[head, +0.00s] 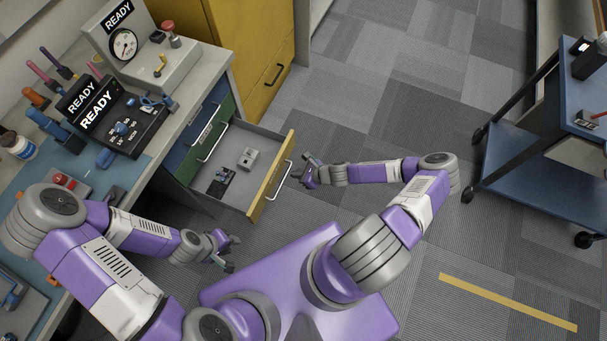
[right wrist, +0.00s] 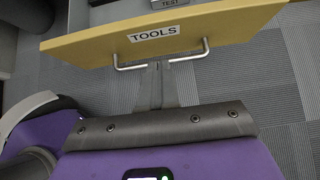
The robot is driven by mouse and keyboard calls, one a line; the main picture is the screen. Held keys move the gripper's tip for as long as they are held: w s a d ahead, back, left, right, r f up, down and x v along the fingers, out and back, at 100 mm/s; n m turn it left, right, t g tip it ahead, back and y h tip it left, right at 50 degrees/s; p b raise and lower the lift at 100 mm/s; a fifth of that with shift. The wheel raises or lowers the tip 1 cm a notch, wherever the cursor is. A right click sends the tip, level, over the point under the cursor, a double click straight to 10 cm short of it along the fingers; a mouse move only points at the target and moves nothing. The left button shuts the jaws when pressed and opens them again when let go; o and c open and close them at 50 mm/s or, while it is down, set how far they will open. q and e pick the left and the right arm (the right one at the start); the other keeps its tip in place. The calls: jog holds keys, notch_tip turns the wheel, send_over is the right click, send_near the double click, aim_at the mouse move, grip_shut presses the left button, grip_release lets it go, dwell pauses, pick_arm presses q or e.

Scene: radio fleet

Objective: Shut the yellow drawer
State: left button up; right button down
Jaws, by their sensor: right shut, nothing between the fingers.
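The yellow drawer (head: 270,180) stands pulled out from the workbench, with a grey box and a dark item inside. Its yellow front shows in the right wrist view (right wrist: 220,28), with a "TOOLS" label and a metal bar handle (right wrist: 188,56). My right gripper (head: 306,172) is shut and empty, just in front of the drawer front by the handle. In the right wrist view its fingertips (right wrist: 159,66) are at the handle bar; I cannot tell whether they touch. My left gripper (head: 232,254) is in front of the bench, left of the drawer front, with its fingers apart.
A yellow cabinet (head: 255,50) stands behind. A blue cart (head: 540,110) is at the right. Carpeted floor between drawer and cart is free apart from my arm.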

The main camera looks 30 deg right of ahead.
aim_at(275, 170)
jog(key=w+a+f, duration=0.1)
jog(key=w+a+b, duration=0.1)
jog(key=w, duration=0.1)
jog(key=w+a+f, duration=0.1)
jog(key=shift+w+a+f, duration=0.15)
jog(key=shift+a+f, duration=0.05)
jog(key=shift+f, duration=0.1)
jog(key=shift+w+a+r+b, duration=0.1)
jog(key=shift+w+a+b, duration=0.25)
jog(key=shift+w, duration=0.15)
jog(key=shift+w+a, duration=0.1)
